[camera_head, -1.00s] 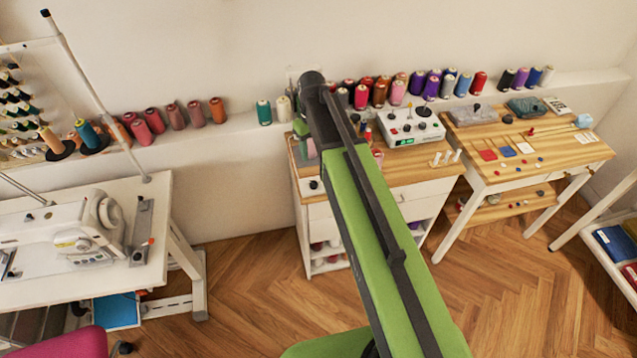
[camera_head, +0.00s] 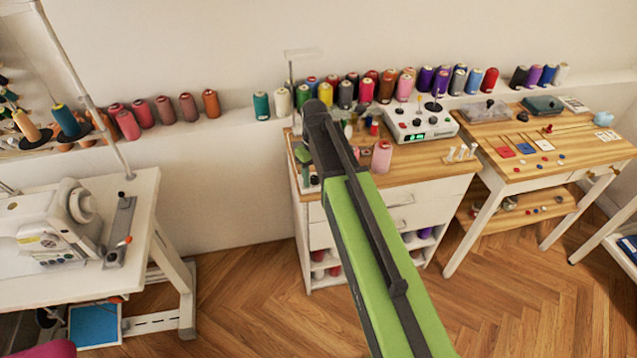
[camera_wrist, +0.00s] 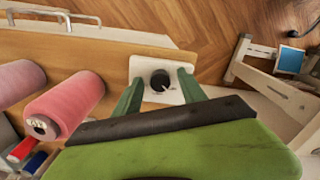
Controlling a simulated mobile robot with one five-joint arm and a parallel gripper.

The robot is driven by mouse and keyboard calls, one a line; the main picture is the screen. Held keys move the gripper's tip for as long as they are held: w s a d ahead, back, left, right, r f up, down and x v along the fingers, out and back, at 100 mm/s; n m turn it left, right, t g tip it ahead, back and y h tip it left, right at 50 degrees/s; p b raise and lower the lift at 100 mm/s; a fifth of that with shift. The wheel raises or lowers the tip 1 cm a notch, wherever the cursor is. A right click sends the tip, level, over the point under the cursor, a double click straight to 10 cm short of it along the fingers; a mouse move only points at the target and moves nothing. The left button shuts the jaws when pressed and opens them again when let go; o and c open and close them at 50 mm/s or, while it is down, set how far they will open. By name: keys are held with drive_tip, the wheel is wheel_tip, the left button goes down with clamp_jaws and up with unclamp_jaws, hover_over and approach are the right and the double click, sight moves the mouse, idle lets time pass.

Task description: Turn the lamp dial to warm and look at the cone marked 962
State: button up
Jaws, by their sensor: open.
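A black dial with a white pointer mark (camera_wrist: 160,81) sits on a white plate (camera_wrist: 146,66) at the edge of the wooden top in the wrist view. My gripper (camera_wrist: 161,86) is open, with its two green fingers on either side of the dial. I cannot tell whether they touch it. A pink cone (camera_head: 381,157) also stands on the cabinet top in the head view. No mark 962 is readable. My arm hides most of the gripper in the head view.
A white control box with a green display (camera_head: 420,123) stands on the cabinet top (camera_head: 430,155). A thin stand with a flat top (camera_head: 303,52) rises behind my arm. Many coloured cones line the wall ledge. A sewing machine (camera_head: 40,225) stands left. The floor (camera_head: 245,290) between is clear.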

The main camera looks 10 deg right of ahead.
drive_tip(key=shift+r, duration=0.1)
clamp_jaws()
drive_tip(key=shift+d, duration=0.25)
drive_tip(key=shift+a, duration=0.2)
idle(0.5)
